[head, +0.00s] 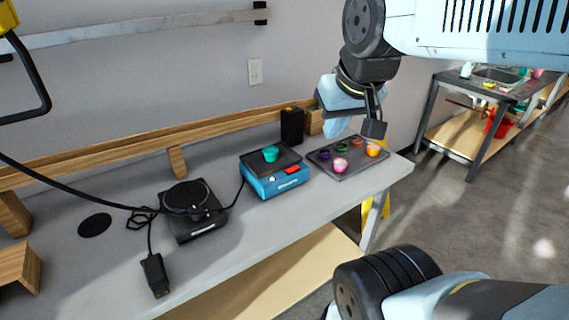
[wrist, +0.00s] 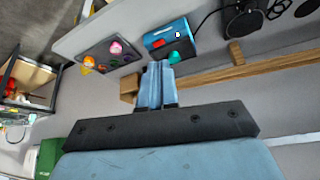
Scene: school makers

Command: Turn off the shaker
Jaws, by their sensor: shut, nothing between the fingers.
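The shaker (head: 278,184) is a blue box with a black top, standing on the grey bench. A teal cup (head: 270,153) sits on its top. A red switch (head: 292,170) and a small pale knob (head: 271,179) are on its front; I cannot tell the switch's position. In the wrist view the shaker (wrist: 168,35) is beyond the fingertips, upper middle, with the red switch (wrist: 154,44) on it. My gripper (head: 331,132) is shut and empty, above and right of the shaker near the wall, apart from it. It also shows in the wrist view (wrist: 157,66).
A dark tray (head: 348,172) with several colored cups lies right of the shaker. A black round-topped device (head: 200,228) with cables is on the left. A black box (head: 292,126) stands behind the shaker by the wooden rail (head: 130,152).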

